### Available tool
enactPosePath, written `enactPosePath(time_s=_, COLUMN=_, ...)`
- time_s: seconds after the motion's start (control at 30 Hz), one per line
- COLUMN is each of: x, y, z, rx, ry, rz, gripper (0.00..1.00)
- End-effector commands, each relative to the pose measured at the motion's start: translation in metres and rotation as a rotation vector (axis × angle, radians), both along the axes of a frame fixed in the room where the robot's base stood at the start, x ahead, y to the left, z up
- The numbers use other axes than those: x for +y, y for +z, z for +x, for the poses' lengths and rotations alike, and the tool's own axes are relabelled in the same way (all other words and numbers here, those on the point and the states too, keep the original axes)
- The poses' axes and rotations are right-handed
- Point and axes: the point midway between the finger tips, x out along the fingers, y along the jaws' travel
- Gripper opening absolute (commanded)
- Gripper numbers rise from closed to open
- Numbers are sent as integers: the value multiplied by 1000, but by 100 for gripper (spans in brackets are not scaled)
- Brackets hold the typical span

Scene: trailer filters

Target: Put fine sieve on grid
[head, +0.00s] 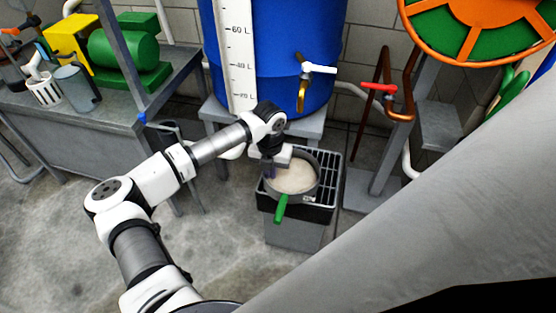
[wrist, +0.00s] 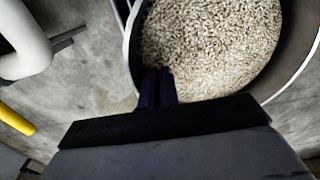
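The fine sieve (head: 312,194) is a round grey pan with a green handle (head: 281,208) pointing to the front. Pale grains (head: 294,177) cover its inside, and they also show in the wrist view (wrist: 212,45). It is over the left part of the black barred grid (head: 328,168); I cannot tell whether it rests fully on the bars. My gripper (head: 269,172) is at the sieve's left rim, pointing down. In the wrist view its dark fingers (wrist: 158,85) are close together at the wall and look shut on it; the exact contact is hidden by the gripper body.
The grid tops a grey box (head: 293,233) on the floor. A blue tank (head: 290,50) with a tap (head: 302,90) stands behind on a grey stand. A workbench (head: 90,125) with a green motor is left. Copper pipes (head: 405,85) and an orange wheel (head: 480,25) are right.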

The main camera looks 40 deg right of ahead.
Motion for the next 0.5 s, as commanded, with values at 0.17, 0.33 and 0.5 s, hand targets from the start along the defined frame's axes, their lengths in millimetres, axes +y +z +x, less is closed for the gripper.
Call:
enactPosePath(time_s=0.17, x=-31, y=0, z=25, rx=0, ry=0, rz=-1, gripper=0)
enactPosePath(time_s=0.33, x=-48, y=0, z=41, rx=-1, ry=0, rz=-1, gripper=0)
enactPosePath(time_s=0.5, x=-54, y=-1, z=46, rx=0, ry=-1, rz=-1, gripper=0)
